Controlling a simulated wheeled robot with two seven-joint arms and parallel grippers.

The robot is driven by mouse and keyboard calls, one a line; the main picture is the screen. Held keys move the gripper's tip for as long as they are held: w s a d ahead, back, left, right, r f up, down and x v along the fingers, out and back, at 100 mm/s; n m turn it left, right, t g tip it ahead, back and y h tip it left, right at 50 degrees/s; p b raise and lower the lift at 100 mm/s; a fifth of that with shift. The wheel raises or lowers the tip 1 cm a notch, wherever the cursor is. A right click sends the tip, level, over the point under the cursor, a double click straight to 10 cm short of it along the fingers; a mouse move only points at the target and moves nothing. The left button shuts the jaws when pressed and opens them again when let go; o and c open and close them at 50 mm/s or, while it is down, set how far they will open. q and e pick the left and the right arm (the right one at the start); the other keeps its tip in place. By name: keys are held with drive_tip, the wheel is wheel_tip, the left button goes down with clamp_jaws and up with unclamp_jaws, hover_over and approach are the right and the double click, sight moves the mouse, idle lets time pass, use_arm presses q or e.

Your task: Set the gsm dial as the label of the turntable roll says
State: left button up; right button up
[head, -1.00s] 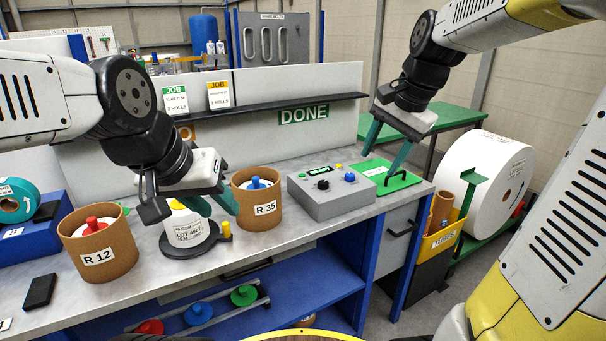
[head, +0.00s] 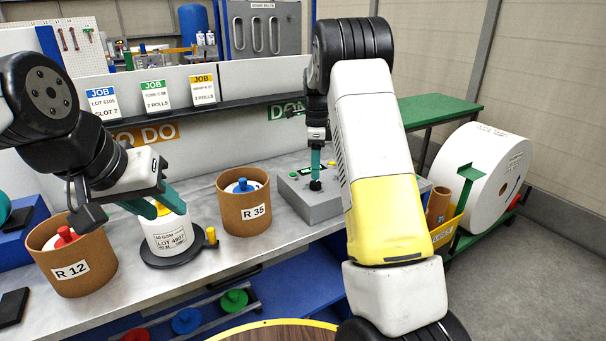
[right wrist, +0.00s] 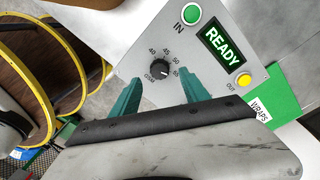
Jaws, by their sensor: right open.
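The gsm dial (right wrist: 158,69) is a black knob on the grey control box (head: 322,211), with a scale including 40, 45 and 50 around it. My right gripper (right wrist: 161,92) is open, its teal fingertips near the dial on either side; contact cannot be told. In the head view it points down at the box. The white turntable roll (head: 168,236) stands on the dark turntable (head: 171,258). Its label shows a GSM line, too small to read surely, above LOT 4907. My left gripper (head: 160,207) is open at the roll's top, partly in front of it.
The box has a green IN button (right wrist: 190,13), a READY display (right wrist: 220,45) and a yellow OUT button (right wrist: 244,79). Brown tubs R 12 (head: 75,271) and R 35 (head: 245,212) flank the turntable. Job cards stand on the shelf behind. My right arm hides the bench's right part.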

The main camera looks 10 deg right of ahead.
sight(316, 182)
drive_tip(key=shift+s+f, duration=0.15)
drive_tip(key=shift+f, duration=2.15)
clamp_jaws()
